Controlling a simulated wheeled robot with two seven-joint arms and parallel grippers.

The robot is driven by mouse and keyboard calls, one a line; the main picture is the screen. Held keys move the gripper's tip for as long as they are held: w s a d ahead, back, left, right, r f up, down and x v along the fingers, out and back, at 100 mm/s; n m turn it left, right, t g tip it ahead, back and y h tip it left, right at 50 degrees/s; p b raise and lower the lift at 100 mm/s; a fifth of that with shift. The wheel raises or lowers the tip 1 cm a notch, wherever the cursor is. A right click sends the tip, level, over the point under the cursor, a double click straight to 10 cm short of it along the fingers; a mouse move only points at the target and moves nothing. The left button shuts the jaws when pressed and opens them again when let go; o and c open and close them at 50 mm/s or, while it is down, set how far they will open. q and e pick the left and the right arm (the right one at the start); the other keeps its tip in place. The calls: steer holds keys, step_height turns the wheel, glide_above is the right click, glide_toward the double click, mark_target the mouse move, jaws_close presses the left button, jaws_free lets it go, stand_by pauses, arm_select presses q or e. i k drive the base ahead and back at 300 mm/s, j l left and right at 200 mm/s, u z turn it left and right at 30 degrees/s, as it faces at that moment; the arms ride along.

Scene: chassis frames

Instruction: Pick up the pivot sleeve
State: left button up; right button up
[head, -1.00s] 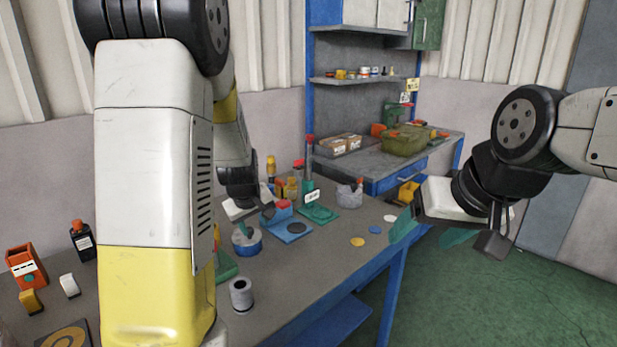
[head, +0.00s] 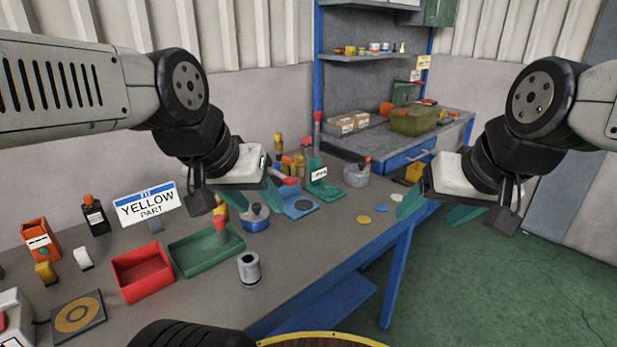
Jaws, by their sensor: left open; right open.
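A short grey hollow cylinder (head: 249,269), which looks like the pivot sleeve, stands upright near the front edge of the workbench. Its dark bore faces up. My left gripper (head: 278,188) is open, with teal fingers, above the bench and farther back than the cylinder; nothing shows between its fingers. My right gripper (head: 436,210) is open and empty, to the right of the bench edge. Neither gripper touches the cylinder.
A green tray (head: 186,263) and red bin (head: 130,287) are left of the cylinder. A blue round pot (head: 256,222) stands behind it. A "YELLOW PART" sign (head: 120,210) stands at the back. The bench in front and right of the cylinder is clear.

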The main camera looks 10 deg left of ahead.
mark_target(250, 270)
steer(key=k+j+u, duration=0.25)
steer(key=u, duration=0.2)
steer(key=k+j+u, duration=0.15)
steer(key=j+u, duration=0.15)
steer(key=u, duration=0.2)
